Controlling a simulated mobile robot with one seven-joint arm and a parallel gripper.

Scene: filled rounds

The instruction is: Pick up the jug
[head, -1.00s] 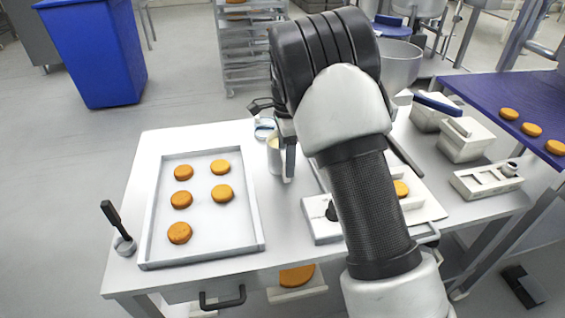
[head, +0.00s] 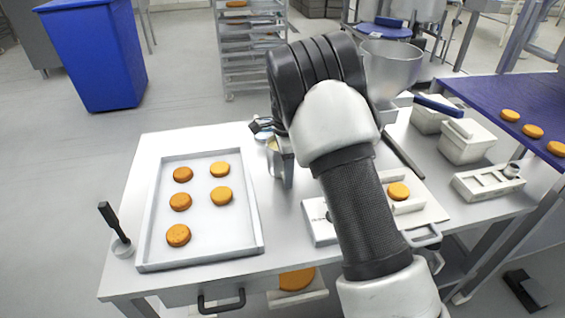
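The jug (head: 272,146) appears to be the small pale vessel on the steel table, just right of the tray. Only a sliver of its left side and rim shows; my gripper hides most of it. My gripper (head: 272,145) comes down over the jug, with one dark fingertip at its upper left and a grey finger in front of its right side. I cannot tell whether the fingers touch the jug or have closed on it.
A tray (head: 152,215) with several orange rounds lies left. A white board with a round (head: 398,191), a metal hopper (head: 392,70) and white tubs (head: 467,142) are right of my arm.

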